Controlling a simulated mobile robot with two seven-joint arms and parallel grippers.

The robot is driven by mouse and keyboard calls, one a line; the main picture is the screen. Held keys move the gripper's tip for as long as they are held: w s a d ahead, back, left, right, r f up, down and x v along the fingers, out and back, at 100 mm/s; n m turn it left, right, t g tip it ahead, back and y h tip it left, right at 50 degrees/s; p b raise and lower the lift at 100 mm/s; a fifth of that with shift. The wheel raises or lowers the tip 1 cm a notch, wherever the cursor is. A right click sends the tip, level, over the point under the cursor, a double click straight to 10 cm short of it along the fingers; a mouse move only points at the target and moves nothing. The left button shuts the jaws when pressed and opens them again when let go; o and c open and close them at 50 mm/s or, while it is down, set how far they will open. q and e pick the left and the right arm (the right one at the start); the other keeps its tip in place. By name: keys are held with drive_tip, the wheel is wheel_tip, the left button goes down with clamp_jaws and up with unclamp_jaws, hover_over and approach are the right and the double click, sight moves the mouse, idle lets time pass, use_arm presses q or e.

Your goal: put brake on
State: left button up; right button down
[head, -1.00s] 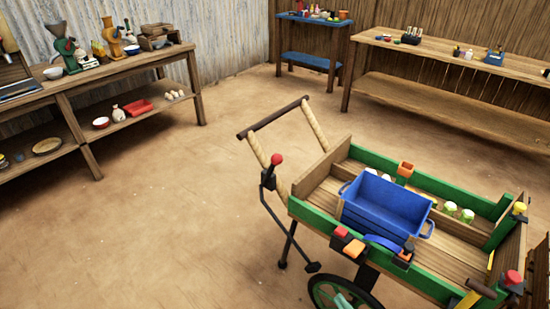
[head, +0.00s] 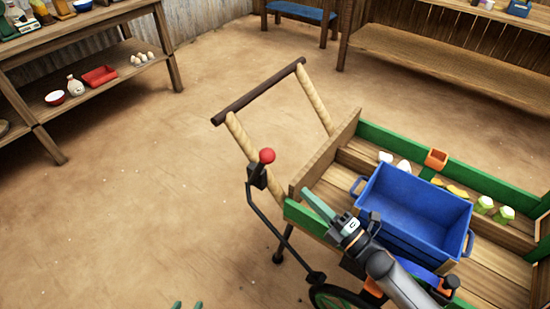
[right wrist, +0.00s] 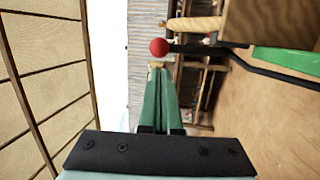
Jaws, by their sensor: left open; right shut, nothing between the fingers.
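The brake lever has a red ball knob (head: 267,155) on a black housing at the cart's handle end. A bent black rod (head: 262,222) runs from it down towards the wheel (head: 335,298). My right gripper (head: 305,190) is shut and empty over the cart's near green side, to the right of the knob and apart from it. In the right wrist view the knob (right wrist: 159,47) shows just beyond the shut green fingertips (right wrist: 160,68). My left gripper (head: 188,304) is open at the bottom edge; only its fingertips show.
The wooden cart (head: 326,178) holds a blue crate (head: 415,205), with an orange box (head: 436,159) on its far side. Its handle bar (head: 260,90) stands behind the knob. Shelves (head: 100,80) stand at the left. The floor between is clear.

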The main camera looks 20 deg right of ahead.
sight(272, 162)
drive_tip(key=x, duration=0.9)
drive_tip(key=shift+r, duration=0.1)
drive_tip(key=shift+w+a+r, duration=0.1)
drive_tip(key=shift+w+a, duration=0.15)
drive_tip(key=shift+w, duration=0.3)
use_arm(q)
drive_tip(key=shift+s+f, duration=0.35)
drive_tip(key=shift+w+r, duration=0.1)
drive_tip(key=shift+w, duration=0.05)
